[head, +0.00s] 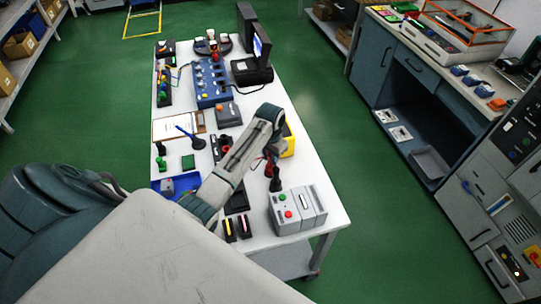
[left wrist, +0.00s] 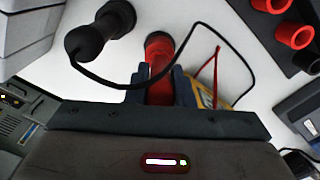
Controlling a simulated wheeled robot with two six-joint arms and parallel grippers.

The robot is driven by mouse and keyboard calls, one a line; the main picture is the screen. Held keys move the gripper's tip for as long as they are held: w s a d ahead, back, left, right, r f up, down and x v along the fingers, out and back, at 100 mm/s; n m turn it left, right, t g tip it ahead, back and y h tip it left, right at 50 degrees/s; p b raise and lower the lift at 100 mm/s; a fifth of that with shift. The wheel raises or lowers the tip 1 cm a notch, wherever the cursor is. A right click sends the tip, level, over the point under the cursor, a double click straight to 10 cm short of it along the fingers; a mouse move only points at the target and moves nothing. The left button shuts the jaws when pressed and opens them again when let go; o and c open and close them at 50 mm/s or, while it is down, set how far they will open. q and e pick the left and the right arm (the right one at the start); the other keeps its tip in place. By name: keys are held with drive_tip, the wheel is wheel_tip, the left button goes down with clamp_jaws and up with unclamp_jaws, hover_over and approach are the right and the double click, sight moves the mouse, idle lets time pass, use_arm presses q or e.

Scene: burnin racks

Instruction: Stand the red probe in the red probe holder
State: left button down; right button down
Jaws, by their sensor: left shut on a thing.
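My left gripper (head: 269,158) reaches over the near right part of the white table. In the left wrist view it (left wrist: 160,80) is shut on the red probe (left wrist: 158,60), a red cylinder with a wider end, held between the two fingers. The red probe is small and partly hidden by my arm in the head view. I cannot tell which part is the red probe holder. My right gripper is out of view.
A yellow meter (head: 289,142) stands beside the gripper, with the black cable looping near it. A grey box with red and green buttons (head: 296,210) is close in front. A dark block with red cups (left wrist: 295,35) is to the right in the wrist view.

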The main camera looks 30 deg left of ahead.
use_arm(q)
drive_tip(key=shift+f, duration=0.3)
drive_tip(key=c, duration=1.2)
unclamp_jaws()
drive_tip(key=shift+o, duration=0.2)
drive_tip(key=shift+r+b, duration=0.3)
drive_tip(key=shift+r, duration=0.25)
wheel_tip(320, 180, up, 6)
drive_tip(key=shift+r+b, duration=0.2)
drive_tip(key=shift+b, duration=0.9)
drive_tip(key=shift+r+p, duration=0.6)
drive_tip(key=shift+r, duration=1.15)
drive_tip(key=shift+f, duration=0.1)
drive_tip(key=shift+s, duration=0.1)
